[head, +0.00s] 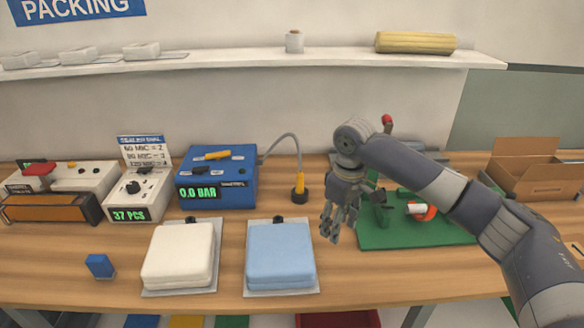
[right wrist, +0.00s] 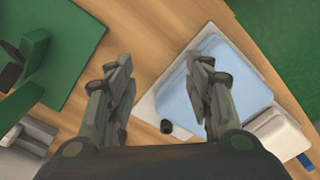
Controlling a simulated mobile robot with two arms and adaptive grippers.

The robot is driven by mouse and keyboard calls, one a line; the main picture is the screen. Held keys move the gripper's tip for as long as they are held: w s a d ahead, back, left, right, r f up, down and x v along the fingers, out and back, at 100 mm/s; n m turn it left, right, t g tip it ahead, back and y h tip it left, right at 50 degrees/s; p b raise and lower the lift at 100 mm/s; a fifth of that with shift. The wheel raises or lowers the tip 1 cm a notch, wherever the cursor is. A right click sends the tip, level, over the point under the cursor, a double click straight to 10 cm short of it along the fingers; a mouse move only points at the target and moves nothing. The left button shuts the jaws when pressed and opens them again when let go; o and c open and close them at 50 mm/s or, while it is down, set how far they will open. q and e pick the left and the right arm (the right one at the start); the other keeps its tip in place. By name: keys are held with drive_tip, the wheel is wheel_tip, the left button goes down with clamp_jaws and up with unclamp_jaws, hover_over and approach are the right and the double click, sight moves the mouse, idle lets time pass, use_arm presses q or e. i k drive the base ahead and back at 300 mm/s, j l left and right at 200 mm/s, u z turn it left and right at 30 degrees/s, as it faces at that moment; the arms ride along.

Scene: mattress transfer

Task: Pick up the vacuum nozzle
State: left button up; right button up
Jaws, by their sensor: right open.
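The vacuum nozzle (head: 299,188) is yellow with a black base and stands upright on the wooden table. A grey hose (head: 291,138) joins it to the blue pump box (head: 236,178), whose display reads 0.0 BAR. My right gripper (head: 339,222) is open and empty, to the right of the nozzle and apart from it, with its fingers pointing down. In the right wrist view my gripper (right wrist: 158,65) has its fingers spread, and bare table and part of the blue mattress (right wrist: 225,85) show beyond them. I cannot see the nozzle there. My left gripper is not in view.
A blue mattress (head: 280,254) and a white mattress (head: 179,255) lie in front, each with a black valve at its back edge. A green board (head: 400,239) with fixtures lies right, beneath my arm. A cardboard box (head: 537,170) stands far right. Table around the nozzle is clear.

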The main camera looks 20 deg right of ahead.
sight(301, 176)
drive_tip(key=i, duration=1)
